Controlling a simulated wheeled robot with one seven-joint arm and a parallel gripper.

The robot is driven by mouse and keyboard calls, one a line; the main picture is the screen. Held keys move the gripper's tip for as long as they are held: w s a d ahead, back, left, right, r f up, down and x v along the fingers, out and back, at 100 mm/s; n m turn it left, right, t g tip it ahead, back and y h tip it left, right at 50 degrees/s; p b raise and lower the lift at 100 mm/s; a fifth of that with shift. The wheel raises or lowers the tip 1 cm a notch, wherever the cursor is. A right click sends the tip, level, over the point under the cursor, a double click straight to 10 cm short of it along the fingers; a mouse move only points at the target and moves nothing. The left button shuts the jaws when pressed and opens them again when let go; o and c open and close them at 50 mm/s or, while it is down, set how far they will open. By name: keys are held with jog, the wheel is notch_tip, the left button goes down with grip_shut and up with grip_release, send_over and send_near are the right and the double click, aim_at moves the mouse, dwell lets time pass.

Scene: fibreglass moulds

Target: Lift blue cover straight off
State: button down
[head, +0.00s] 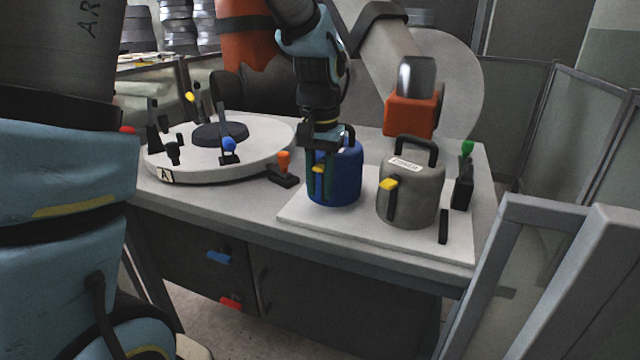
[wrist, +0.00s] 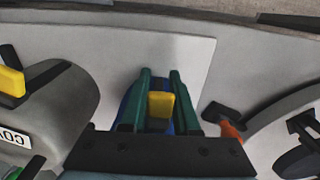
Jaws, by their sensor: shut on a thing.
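The blue cover (head: 347,181) is a rounded, upright pot shape with a dark handle on top and a yellow tab on its front. It appears to stand on the left part of the white board (head: 300,214). My gripper (head: 320,184) comes down onto it from above. In the wrist view, the green fingers of my gripper (wrist: 159,88) stand on either side of the yellow tab, with the blue cover (wrist: 128,108) showing around them. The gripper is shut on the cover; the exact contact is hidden. Whatever is under the cover is hidden.
A grey cover (head: 412,199) with a label and dark handle stands close on the right. A black clamp with a green knob (head: 467,148) is beyond it. An orange-knobbed clamp (head: 284,170) and a round white mould (head: 190,172) are on the left.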

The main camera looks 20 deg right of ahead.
aim_at(320, 165)
jog(key=shift+r, duration=0.15)
jog(key=shift+r+p, duration=2.3)
jog(key=shift+r, duration=0.1)
